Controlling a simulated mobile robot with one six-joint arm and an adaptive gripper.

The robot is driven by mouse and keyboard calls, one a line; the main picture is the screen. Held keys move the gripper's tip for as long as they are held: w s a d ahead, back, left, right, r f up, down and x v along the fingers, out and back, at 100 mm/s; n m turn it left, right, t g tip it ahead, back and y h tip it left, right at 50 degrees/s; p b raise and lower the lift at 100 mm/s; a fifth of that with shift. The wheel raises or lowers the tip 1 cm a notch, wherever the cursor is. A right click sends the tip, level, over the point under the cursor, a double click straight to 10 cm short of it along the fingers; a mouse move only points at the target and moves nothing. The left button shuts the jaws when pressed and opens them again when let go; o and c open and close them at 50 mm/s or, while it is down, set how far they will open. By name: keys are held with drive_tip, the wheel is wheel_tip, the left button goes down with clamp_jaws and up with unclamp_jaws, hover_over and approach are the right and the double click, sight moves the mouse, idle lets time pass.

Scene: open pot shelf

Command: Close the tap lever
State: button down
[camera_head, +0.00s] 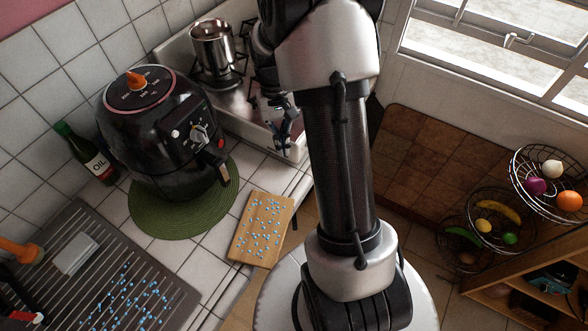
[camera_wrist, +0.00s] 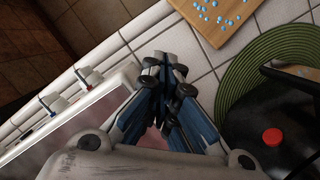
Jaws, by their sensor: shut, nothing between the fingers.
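An orange tap-like part (camera_head: 20,250) shows at the left edge of the head view, beside the ribbed drainboard. It is cut off by the frame, and I cannot tell for sure which part is the lever or how it is set. My gripper (camera_head: 283,138) is in the upper middle of the head view, over the front edge of the stove, far from that part. In the wrist view my gripper (camera_wrist: 164,82) has its blue and black fingers together, with nothing held. The tap does not show in the wrist view.
A black air fryer (camera_head: 160,140) stands on a green round mat (camera_head: 222,205). A cutting board (camera_head: 246,252) with blue bits lies near the counter's front edge. A green oil bottle (camera_head: 88,155) and a steel pot (camera_head: 212,45) stand behind. Stove knobs (camera_wrist: 88,76) are near my gripper.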

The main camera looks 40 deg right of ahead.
sight(285, 191)
drive_tip(key=b+x, duration=0.1)
drive_tip(key=x, duration=0.2)
drive_tip(key=b+x, duration=0.1)
drive_tip(key=x, duration=0.2)
drive_tip(key=w+b+x, duration=0.1)
drive_tip(key=x, duration=0.2)
drive_tip(key=shift+a+f, duration=0.35)
drive_tip(key=s, duration=0.1)
drive_tip(key=s+a, duration=0.1)
drive_tip(key=b, duration=0.1)
drive_tip(key=shift+s+a+f, duration=0.15)
drive_tip(key=shift+s+f, duration=0.15)
drive_tip(key=shift+s, duration=0.1)
drive_tip(key=shift+s+a, duration=0.25)
drive_tip(key=shift+s, duration=0.2)
